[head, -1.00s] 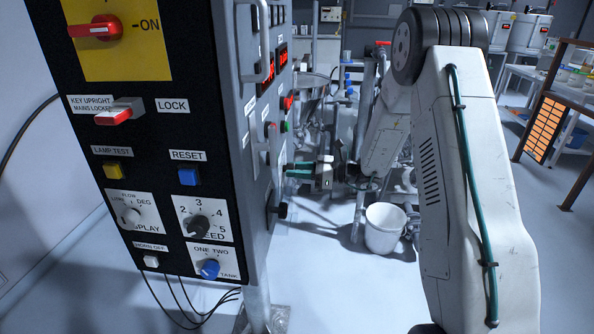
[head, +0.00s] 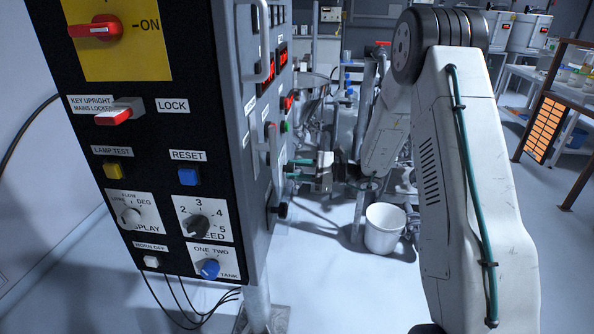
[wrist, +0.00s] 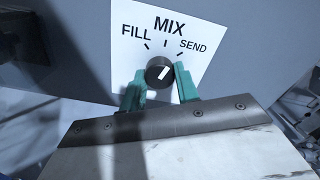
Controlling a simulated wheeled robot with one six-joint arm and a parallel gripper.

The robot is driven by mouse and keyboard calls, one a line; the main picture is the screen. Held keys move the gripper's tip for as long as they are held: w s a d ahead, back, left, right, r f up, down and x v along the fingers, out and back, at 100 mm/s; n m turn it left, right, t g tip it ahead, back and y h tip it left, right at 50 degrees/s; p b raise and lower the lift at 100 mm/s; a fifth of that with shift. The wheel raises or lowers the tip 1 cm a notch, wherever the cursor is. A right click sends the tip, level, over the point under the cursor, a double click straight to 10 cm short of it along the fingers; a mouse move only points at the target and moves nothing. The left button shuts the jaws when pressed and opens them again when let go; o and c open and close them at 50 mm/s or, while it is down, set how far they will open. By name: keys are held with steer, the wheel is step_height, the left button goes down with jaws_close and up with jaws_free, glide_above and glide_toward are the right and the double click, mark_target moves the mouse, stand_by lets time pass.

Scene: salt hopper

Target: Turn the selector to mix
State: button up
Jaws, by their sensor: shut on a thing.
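The selector (wrist: 158,72) is a small round black knob with a white pointer mark, on a white label plate (wrist: 200,20) in the wrist view. The plate reads FILL, MIX and SEND from left to right, each with a tick. The pointer slants up and right, near the SEND tick and to the right of the MIX tick. My gripper (wrist: 159,80) is shut on the knob, one green finger on each side. In the head view my gripper (head: 289,170) is at the side face of the cabinet; the knob is hidden there.
The cabinet's black front panel (head: 150,130) carries other knobs, buttons and a red switch. A long handle (head: 272,145) and dark knob (head: 281,210) stick out near my gripper. A white bucket (head: 385,230) stands on the floor beyond.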

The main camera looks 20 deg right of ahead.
steer(key=shift+n, duration=1.7)
steer(key=o, duration=1)
steer(key=shift+c, duration=0.2)
steer(key=v, duration=0.7)
steer(key=shift+s+d, duration=0.15)
steer(key=shift+d, duration=0.2)
